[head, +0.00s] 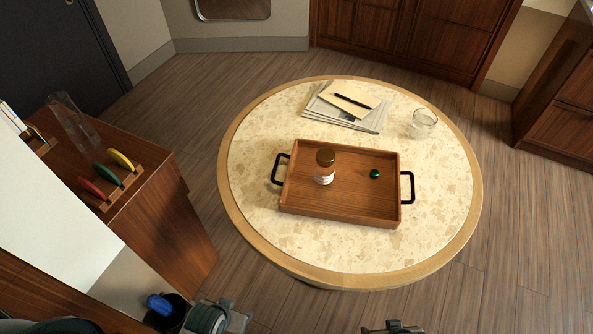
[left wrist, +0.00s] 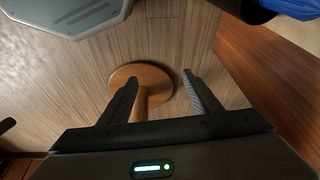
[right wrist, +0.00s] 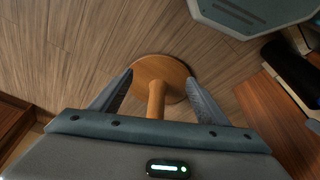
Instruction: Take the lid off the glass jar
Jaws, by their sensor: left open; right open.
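My right gripper (head: 392,328) shows at the bottom edge of the head view, well short of the table. In the right wrist view the right gripper (right wrist: 160,77) is open and empty above the floor. In the left wrist view the left gripper (left wrist: 160,77) is open and empty, also over the floor. The jar shows in neither wrist view.
A small green ball (head: 375,174) lies in the tray, right of the jar. A wooden cabinet (head: 165,205) with coloured items stands left. Floor separates it from the table.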

